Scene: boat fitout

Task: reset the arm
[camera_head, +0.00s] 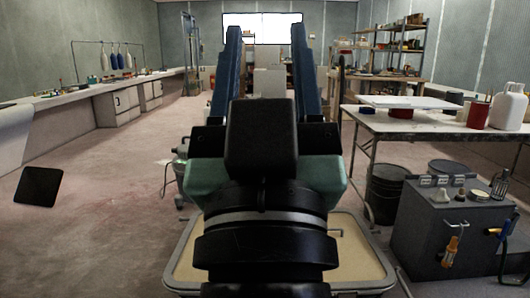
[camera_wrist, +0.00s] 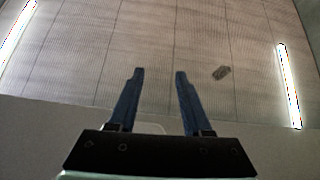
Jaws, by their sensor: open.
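My gripper (camera_head: 266,45) is raised in the middle of the head view, with its two blue fingers spread wide apart and nothing between them. My black and green wrist shows below the fingers and hides part of the room behind it. In the wrist view my gripper (camera_wrist: 158,74) is open and empty, with a panelled surface and two bright light strips beyond it.
A work table (camera_head: 415,124) with a red can (camera_head: 478,115) and white containers stands at right. A grey cabinet (camera_head: 445,235) holding small tools stands at the front right. A long counter (camera_head: 75,95) runs along the left. The left floor is mostly clear.

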